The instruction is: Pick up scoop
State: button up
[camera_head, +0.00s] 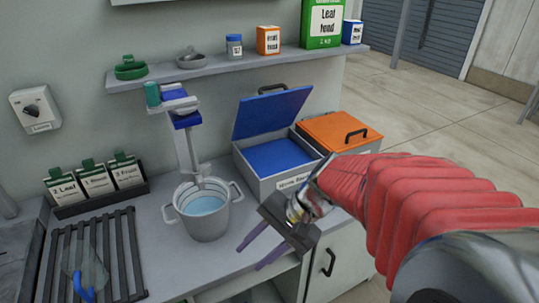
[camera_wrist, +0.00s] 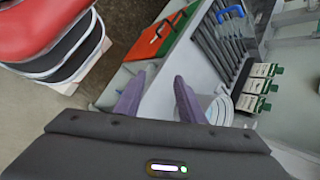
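A clear piece with a blue curved handle (camera_head: 86,288), which looks like a scoop, lies on the dark slatted rack (camera_head: 128,240) at the lower left. Its blue handle also shows at the top of the wrist view (camera_wrist: 231,13). A small grey scoop-like dish (camera_head: 190,58) and a green one (camera_head: 130,70) sit on the wall shelf; I cannot tell which is the task's scoop. My gripper (camera_head: 254,249) is open and empty, its purple fingers apart, right of the bucket and away from all these. The fingers also show in the wrist view (camera_wrist: 159,88).
A bucket of bluish liquid (camera_head: 205,206) with a mixer stands mid-counter. Behind my gripper are an open blue-lidded bin (camera_head: 262,183) and a closed orange-lidded bin (camera_head: 340,132). Labelled packets (camera_head: 96,180) stand left. The shelf (camera_head: 240,63) overhangs the back.

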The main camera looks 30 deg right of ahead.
jog(key=w+d+f+m+t+y, duration=0.1)
jog(key=w+d+f+m+t, duration=0.1)
jog(key=w+d+m+t, duration=0.4)
jog(key=w+d+f+m+t+y, duration=0.1)
jog(key=w+d+m+t, duration=0.2)
jog(key=d+m, duration=0.65)
jog(key=s+d+f+m+t+h, duration=0.2)
jog(key=d+f+m+t+h, duration=0.1)
jog(key=d, duration=0.8)
jog(key=s+d+f+m+t+h, duration=0.3)
jog(key=d+m+h, duration=0.2)
jog(key=d, duration=0.5)
jog(key=shift+d+m, duration=0.35)
jog(key=shift+m, duration=0.4)
jog(key=shift+w, duration=0.1)
jog(key=w, duration=0.8)
jog(key=shift+w+a, duration=0.2)
jog(key=shift+w, duration=0.1)
